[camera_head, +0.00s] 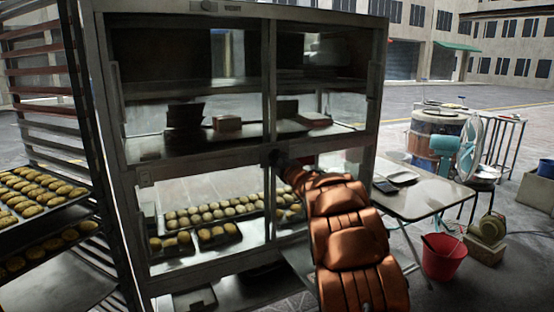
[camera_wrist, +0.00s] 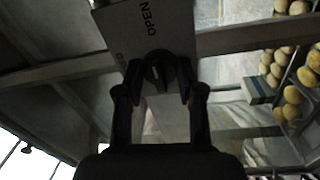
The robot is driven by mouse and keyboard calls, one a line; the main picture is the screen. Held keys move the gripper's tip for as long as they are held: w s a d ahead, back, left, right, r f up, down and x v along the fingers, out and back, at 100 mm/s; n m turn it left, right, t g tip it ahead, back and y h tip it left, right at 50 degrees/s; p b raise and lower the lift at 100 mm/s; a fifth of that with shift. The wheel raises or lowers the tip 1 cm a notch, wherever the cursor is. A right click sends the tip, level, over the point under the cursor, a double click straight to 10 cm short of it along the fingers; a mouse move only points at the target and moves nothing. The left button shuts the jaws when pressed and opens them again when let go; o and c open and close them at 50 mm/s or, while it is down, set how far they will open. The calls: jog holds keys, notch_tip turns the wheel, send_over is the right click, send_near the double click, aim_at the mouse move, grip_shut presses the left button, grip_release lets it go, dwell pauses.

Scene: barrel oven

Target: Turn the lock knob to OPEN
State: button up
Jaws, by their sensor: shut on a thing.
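The lock knob (camera_wrist: 158,68) is a dark round knob in the wrist view, with a small pale mark on its face. It sits on a grey label plate (camera_wrist: 120,27) marked OPEN. More lettering beside the knob is too dim to read. My gripper (camera_wrist: 160,90) has one finger on each side of the knob and is shut on it. In the head view my gripper (camera_head: 279,159) reaches the middle upright of the glass-fronted cabinet (camera_head: 255,25); the knob is hidden there.
Trays of buns (camera_head: 212,232) show behind the cabinet's lower glass. A rack (camera_head: 45,105) with buns stands at the left. A folding table (camera_head: 425,197), a blue fan (camera_head: 467,143) and a red bucket (camera_head: 443,258) are at the right.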

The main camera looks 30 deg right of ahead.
jog(key=shift+f, duration=0.1)
dwell(0.4)
jog(key=o, duration=1.1)
jog(key=shift+o, duration=0.2)
jog(key=shift+s, duration=0.1)
jog(key=shift+s+a, duration=0.1)
jog(key=shift+s, duration=0.55)
jog(key=s+a, duration=0.1)
jog(key=s, duration=0.9)
jog(key=shift+s+f, duration=0.2)
jog(key=shift+f, duration=0.25)
